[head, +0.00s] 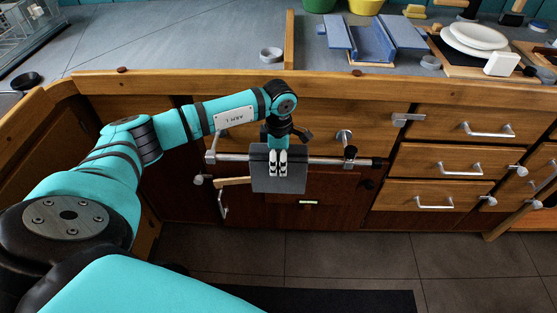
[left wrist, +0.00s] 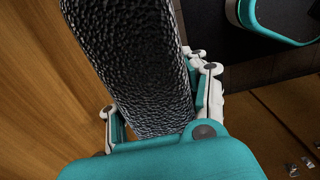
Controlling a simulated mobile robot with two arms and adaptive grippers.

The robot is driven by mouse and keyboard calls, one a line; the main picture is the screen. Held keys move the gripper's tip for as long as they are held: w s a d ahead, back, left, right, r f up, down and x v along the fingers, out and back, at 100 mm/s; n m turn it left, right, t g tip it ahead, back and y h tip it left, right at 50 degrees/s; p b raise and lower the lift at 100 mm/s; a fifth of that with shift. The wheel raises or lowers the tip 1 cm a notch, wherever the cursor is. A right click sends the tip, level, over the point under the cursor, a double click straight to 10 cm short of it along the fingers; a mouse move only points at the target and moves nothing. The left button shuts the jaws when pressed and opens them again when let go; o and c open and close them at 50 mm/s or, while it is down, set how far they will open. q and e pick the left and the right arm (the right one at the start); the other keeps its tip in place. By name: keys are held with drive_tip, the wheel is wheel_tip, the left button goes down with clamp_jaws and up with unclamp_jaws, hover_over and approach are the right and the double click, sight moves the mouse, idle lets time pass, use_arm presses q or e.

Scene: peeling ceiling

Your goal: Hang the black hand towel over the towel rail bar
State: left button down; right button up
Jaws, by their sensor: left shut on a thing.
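The black hand towel (head: 260,181) hangs as a dark square panel in front of the wooden cabinet in the head view. My left gripper (head: 278,168) points down and is shut on it near its middle. The towel rail bar (head: 334,161) runs level across the cabinet front, and the towel and gripper hide its middle stretch. I cannot tell whether the towel lies over the bar or only in front of it. In the left wrist view, the towel's rough black cloth (left wrist: 145,65) fills the space between the fingers and hides the bar. My right gripper is not in view.
A wooden counter edge (head: 190,83) runs above the rail. Drawers with metal handles (head: 488,130) stand at the right. A small grey cup (head: 270,54) and a blue rack (head: 372,42) sit on the counter. Dark floor tiles lie below.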

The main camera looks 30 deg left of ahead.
use_arm(q)
drive_tip(key=shift+f+b, duration=0.3)
drive_tip(key=shift+f, duration=0.1)
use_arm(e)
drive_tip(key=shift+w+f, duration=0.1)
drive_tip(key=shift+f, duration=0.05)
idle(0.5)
use_arm(q)
drive_tip(key=c, duration=0.6)
unclamp_jaws()
drive_tip(key=shift+r, duration=0.3)
wheel_tip(320, 180, up, 7)
drive_tip(key=shift+r, duration=0.25)
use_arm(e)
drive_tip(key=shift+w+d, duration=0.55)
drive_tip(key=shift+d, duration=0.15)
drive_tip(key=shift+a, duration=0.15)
